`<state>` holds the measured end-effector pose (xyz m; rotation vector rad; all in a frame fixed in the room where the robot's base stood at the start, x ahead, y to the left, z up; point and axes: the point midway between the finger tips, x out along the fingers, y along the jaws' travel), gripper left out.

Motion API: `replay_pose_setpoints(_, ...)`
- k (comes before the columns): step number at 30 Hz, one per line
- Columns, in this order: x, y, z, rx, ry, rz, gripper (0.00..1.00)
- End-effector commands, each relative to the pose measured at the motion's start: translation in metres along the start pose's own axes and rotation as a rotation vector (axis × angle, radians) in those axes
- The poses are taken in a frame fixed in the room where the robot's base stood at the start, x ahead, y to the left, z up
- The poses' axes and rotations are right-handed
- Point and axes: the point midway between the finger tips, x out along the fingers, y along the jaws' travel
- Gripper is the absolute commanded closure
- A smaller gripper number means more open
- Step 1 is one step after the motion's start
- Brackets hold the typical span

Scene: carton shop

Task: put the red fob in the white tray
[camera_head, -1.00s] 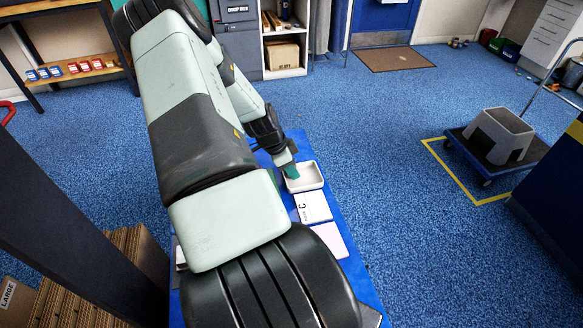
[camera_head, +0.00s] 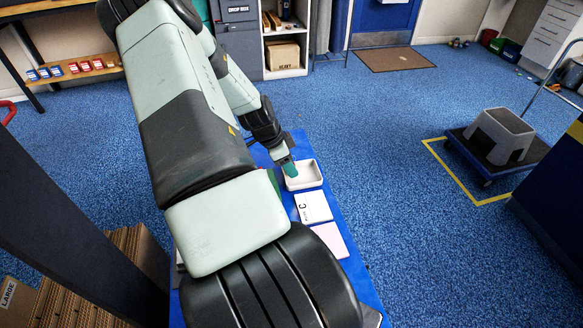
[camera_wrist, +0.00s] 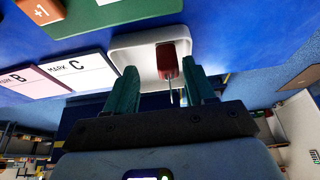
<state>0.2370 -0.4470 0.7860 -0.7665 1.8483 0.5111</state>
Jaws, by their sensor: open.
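The white tray (camera_head: 318,183) sits on the blue table, and it also shows in the wrist view (camera_wrist: 122,44). The red fob (camera_wrist: 176,62) shows in the wrist view against the tray's inside, between my finger lines and closer to the right finger. A thin metal piece hangs from its lower end in the picture. It looks to be in the tray, though I cannot tell whether it touches a finger. The fob is hidden in the head view. My gripper (camera_wrist: 160,70) is open, its two green fingers apart; in the head view it is at the tray's left side (camera_head: 289,168).
A white card marked C (camera_head: 313,207) and a pink card (camera_head: 330,240) lie in front of the tray. In the wrist view a brown block marked +1 (camera_wrist: 42,10) lies on a green board (camera_wrist: 90,16). My arm covers the table's left part.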

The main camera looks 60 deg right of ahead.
Motion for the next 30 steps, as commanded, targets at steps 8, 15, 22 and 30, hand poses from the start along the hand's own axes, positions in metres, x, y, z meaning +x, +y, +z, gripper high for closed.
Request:
replay_pose_setpoints(8, -0.062, -0.001, 0.001, -0.001, -0.001, -0.004, 0.46)
replay_pose_setpoints(15, -0.091, 0.0, 0.0, -0.001, -0.001, -0.001, 0.46)
replay_pose_setpoints(22, -0.095, 0.001, 0.0, -0.001, -0.001, 0.001, 0.46)
replay_pose_setpoints(30, -0.169, 0.008, 0.044, -0.221, -0.14, -0.073, 0.46)
